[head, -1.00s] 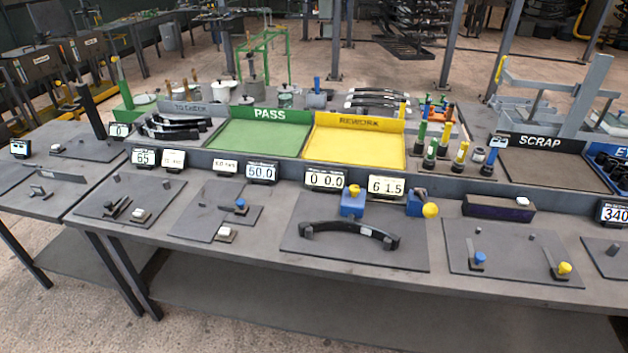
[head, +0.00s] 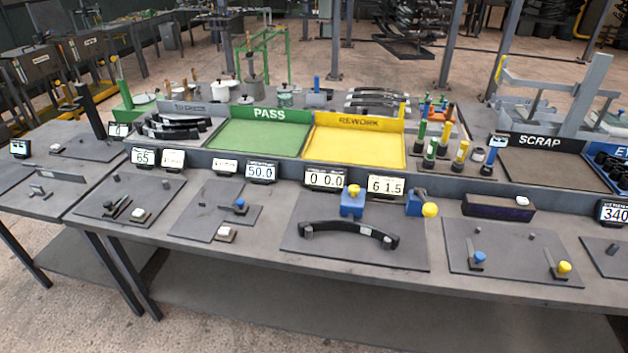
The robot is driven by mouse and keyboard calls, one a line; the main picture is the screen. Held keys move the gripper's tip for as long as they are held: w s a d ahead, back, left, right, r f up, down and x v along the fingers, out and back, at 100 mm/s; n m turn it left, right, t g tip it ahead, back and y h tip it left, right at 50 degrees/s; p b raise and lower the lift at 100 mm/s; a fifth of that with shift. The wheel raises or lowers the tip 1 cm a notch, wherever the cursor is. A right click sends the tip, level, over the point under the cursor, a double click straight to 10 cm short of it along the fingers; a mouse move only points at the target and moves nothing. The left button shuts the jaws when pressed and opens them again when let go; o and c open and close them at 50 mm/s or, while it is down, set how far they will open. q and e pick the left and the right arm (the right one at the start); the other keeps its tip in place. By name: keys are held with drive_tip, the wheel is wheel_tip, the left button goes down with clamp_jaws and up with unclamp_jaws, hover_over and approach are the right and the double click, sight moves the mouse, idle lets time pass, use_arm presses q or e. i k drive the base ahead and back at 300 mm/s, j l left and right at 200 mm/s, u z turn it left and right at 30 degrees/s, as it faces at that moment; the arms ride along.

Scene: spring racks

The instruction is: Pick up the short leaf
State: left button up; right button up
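A black curved leaf (head: 348,231) lies on the grey plate (head: 300,245) at the front middle of the bench, between small posts and below two blue blocks. Several black leaves (head: 170,127) lie in the tray at the back left. Several more dark leaves (head: 377,101) lie behind the yellow tray. I cannot tell from the view which leaf is the short one. Neither of my grippers is in view.
A green PASS tray (head: 262,135) and a yellow REWORK tray (head: 358,145) stand empty behind a row of displays. A SCRAP tray (head: 550,168) is at the right. Blue blocks (head: 352,203) with yellow knobs stand behind the front leaf.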

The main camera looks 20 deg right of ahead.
sight(327, 225)
drive_tip(key=z, duration=0.2)
drive_tip(key=i+j+z, duration=0.25)
drive_tip(key=z, duration=0.15)
drive_tip(key=i+j+z, duration=0.2)
drive_tip(key=j+z, duration=0.2)
